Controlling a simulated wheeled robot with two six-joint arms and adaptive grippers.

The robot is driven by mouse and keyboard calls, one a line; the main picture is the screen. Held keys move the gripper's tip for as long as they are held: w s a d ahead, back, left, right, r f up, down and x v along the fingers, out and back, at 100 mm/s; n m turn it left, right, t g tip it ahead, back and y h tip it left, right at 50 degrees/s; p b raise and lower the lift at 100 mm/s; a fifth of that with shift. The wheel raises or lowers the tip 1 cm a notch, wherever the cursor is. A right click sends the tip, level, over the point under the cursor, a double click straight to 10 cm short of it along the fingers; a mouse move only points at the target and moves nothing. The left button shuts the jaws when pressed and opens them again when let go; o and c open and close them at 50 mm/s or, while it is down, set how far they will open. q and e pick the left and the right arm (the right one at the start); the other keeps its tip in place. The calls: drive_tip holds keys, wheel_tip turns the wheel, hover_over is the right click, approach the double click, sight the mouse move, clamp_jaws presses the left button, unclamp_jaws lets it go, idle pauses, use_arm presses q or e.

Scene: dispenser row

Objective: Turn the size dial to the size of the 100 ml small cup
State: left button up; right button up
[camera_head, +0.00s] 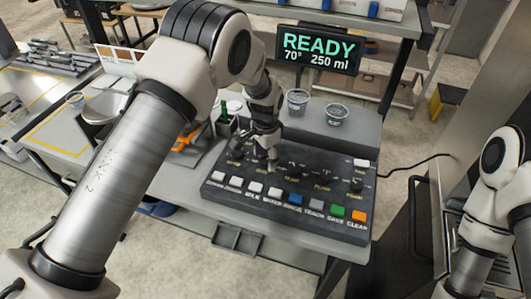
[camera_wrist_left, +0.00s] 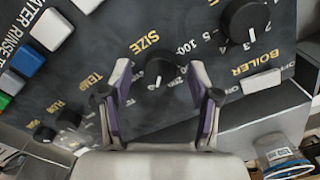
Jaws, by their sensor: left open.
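The black size dial (camera_wrist_left: 160,69) sits beside the yellow SIZE label on the dark control panel (camera_head: 300,180). My left gripper (camera_head: 266,158) is over the panel and hides much of that dial in the head view. In the left wrist view the open fingers of my left gripper (camera_wrist_left: 161,76) stand on either side of the dial, with gaps showing. A pale pointer mark shows on the dial's lower side there; its exact setting is hard to read. The display (camera_head: 318,50) reads READY, 70°, 250 ml. My right gripper is out of view.
Two clear cups, one (camera_head: 298,100) and another (camera_head: 337,114), stand behind the panel; I cannot tell their volumes. Coloured buttons (camera_head: 337,210) line the panel's front.

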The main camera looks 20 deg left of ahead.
use_arm(q)
drive_tip(key=shift+w+f, duration=0.3)
drive_tip(key=shift+f, duration=0.2)
drive_tip(key=shift+s+r, duration=0.25)
drive_tip(key=shift+s, duration=0.1)
drive_tip(key=c, duration=0.9)
drive_tip(key=shift+c, duration=1.3)
drive_tip(key=shift+s, duration=0.1)
